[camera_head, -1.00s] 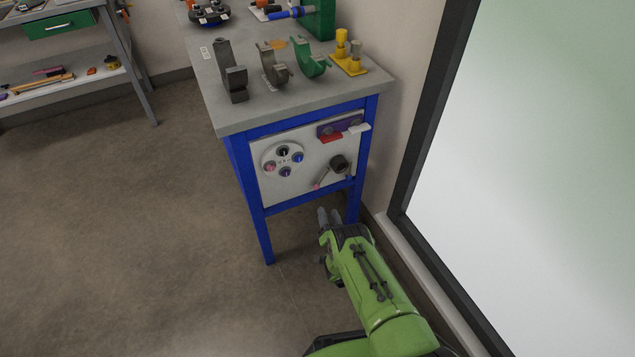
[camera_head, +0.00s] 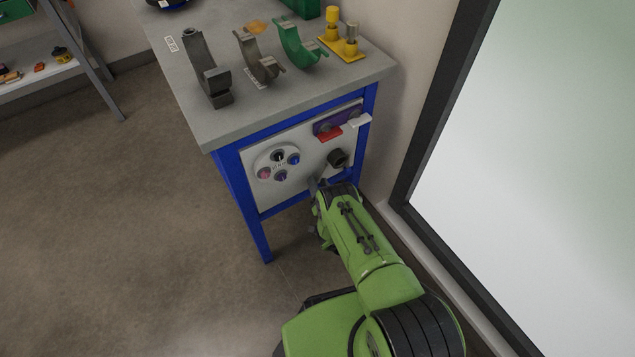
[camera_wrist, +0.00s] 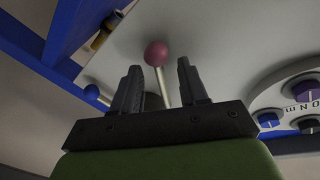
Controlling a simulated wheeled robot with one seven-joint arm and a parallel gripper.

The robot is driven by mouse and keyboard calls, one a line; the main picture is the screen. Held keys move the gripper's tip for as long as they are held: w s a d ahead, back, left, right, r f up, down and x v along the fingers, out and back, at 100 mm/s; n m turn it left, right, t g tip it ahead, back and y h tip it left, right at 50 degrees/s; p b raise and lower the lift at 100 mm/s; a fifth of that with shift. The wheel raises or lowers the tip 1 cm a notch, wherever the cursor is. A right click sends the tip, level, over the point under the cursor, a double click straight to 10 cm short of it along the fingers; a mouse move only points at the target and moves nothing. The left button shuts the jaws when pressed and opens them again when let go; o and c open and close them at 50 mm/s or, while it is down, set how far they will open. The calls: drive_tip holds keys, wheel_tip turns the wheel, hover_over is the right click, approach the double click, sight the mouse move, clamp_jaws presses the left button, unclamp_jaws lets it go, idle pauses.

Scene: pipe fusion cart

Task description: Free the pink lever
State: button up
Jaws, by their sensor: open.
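The pink lever shows in the wrist view as a dark pink ball (camera_wrist: 157,53) on a thin pale rod. The ball stands just past my fingertips and the rod runs down between the two fingers, which stand apart. I cannot tell whether either finger touches it. A second lever with a blue ball (camera_wrist: 92,92) is left of my fingers. In the head view my gripper (camera_head: 317,186) is at the lower part of the cart's front panel (camera_head: 310,148), below the dark round hub (camera_head: 338,158). My arm hides most of the levers there.
A round dial plate (camera_head: 262,160) with several knobs is left of the levers. A red tab (camera_head: 330,135) and a white tab (camera_head: 360,120) stick out above. Blue cart legs (camera_head: 262,240) and the dark window frame (camera_head: 400,190) flank my arm.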

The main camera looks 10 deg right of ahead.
clamp_jaws()
